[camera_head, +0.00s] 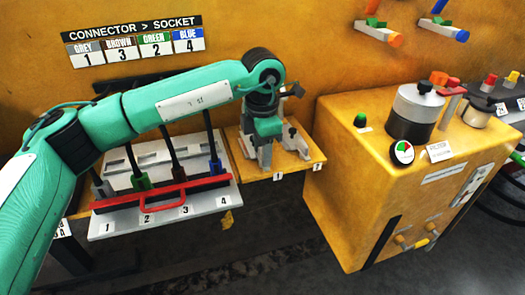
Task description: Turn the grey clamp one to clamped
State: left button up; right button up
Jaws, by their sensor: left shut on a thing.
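The grey clamp one (264,156) stands on a yellow shelf (300,160) behind the label 1. My left arm reaches across from the left, and my left gripper (267,130) points down onto this clamp. It is shut on the clamp's upper part. The arm and gripper cover much of the clamp, so its handle position cannot be read. A second grey clamp (297,145) stands just to the right, apart from the gripper. My right gripper is not in view.
Left of the shelf, a white connector panel (212,203) holds several cables behind a red handle bar (165,193). A yellow cabinet (365,190) with a grey canister (413,112) and a gauge (402,152) stands close on the right. A connector chart (133,40) hangs behind.

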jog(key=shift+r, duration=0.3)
pick_arm(q)
jog(key=o, duration=1)
jog(key=shift+m, duration=0.3)
notch_tip(320, 180, up, 14)
jog(key=shift+f+p, duration=0.1)
jog(key=shift+p, duration=0.2)
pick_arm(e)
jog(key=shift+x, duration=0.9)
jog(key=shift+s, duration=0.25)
